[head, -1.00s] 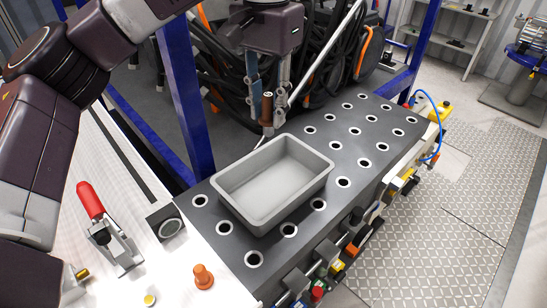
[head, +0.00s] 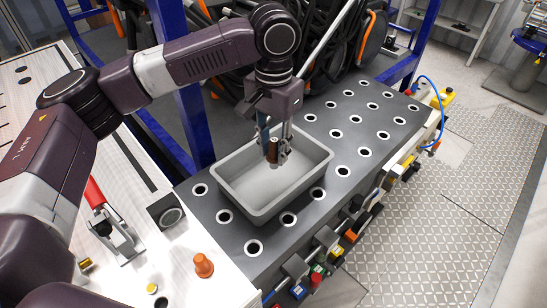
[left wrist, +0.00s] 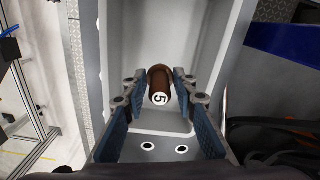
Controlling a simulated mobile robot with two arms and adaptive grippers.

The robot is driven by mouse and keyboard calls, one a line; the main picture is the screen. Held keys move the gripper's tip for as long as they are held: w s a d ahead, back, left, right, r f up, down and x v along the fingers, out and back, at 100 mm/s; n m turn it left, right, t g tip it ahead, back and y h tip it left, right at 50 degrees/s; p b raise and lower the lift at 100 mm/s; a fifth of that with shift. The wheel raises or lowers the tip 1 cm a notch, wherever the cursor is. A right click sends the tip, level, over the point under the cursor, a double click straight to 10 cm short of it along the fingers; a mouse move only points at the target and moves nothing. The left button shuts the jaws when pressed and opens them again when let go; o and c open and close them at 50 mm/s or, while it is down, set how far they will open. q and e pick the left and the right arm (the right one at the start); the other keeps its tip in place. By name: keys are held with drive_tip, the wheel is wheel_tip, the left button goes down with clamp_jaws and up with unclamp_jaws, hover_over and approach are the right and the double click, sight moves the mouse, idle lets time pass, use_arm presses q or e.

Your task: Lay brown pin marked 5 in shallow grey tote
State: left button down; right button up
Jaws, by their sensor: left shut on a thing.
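The brown pin (head: 273,151) is between the fingers of my left gripper (head: 274,157), over the inside of the shallow grey tote (head: 235,200). In the left wrist view the pin (left wrist: 160,86) shows its white end face marked 5, and the fingers (left wrist: 157,105) stand on either side of it. The left gripper is shut on the pin. The tote looks otherwise empty and sits on the dark perforated bench top. Whether the pin touches the tote floor cannot be told. My right gripper is not in view.
The dark bench top (head: 345,135) has rows of holes and is clear right of the tote. A red-handled clamp (head: 97,195) and an orange knob (head: 203,265) stand on the white table at left. A blue post (head: 178,85) rises behind.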

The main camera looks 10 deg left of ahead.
sight(273, 161)
use_arm(q)
wheel_tip(273, 161, down, 4)
drive_tip(key=shift+p, duration=0.3)
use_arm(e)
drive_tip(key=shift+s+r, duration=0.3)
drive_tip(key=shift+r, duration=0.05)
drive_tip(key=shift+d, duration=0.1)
use_arm(q)
drive_tip(key=c, duration=1.6)
unclamp_jaws()
drive_tip(key=shift+f, duration=0.1)
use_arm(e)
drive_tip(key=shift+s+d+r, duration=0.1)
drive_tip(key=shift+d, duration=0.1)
